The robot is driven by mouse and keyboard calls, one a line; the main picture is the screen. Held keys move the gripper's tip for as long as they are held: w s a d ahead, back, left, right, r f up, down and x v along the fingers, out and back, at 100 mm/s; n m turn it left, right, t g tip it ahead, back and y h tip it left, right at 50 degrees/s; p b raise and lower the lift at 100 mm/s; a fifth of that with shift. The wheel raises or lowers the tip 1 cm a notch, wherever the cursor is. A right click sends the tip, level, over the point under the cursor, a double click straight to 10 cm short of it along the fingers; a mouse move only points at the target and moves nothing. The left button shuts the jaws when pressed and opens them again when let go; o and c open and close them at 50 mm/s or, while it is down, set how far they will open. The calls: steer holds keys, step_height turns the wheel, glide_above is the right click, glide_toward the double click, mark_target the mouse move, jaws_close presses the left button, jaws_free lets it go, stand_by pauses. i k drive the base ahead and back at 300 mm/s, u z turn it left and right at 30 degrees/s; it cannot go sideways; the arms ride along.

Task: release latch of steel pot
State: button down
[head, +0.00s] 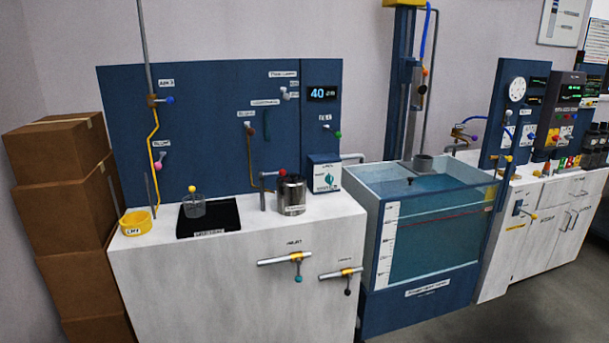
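The steel pot (292,195) is a shiny metal cylinder with a dark open top and a small label low on its front. It stands upright on the white counter (340,204), left of a white and blue box with a dial. A grey pipe with a red knob (263,175) rises close to the pot's left side and reaches toward its rim. I cannot tell whether it touches the pot. A latch on the pot is too small to make out. My gripper is not in view.
A glass beaker (194,206) with a yellow ball stands on a black mat (222,217) left of the pot. A yellow ring-shaped dish (136,222) is farther left. A water tank (435,235) stands right. Pipes with levers stick out of the counter's front.

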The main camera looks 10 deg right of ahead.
mark_target(282, 173)
steer(key=z, duration=0.15)
steer(key=k, duration=0.1)
steer(key=u, duration=0.3)
steer(key=i, duration=0.9)
steer(key=z, duration=1.6)
steer(key=k, duration=0.1)
steer(key=u, duration=3.25)
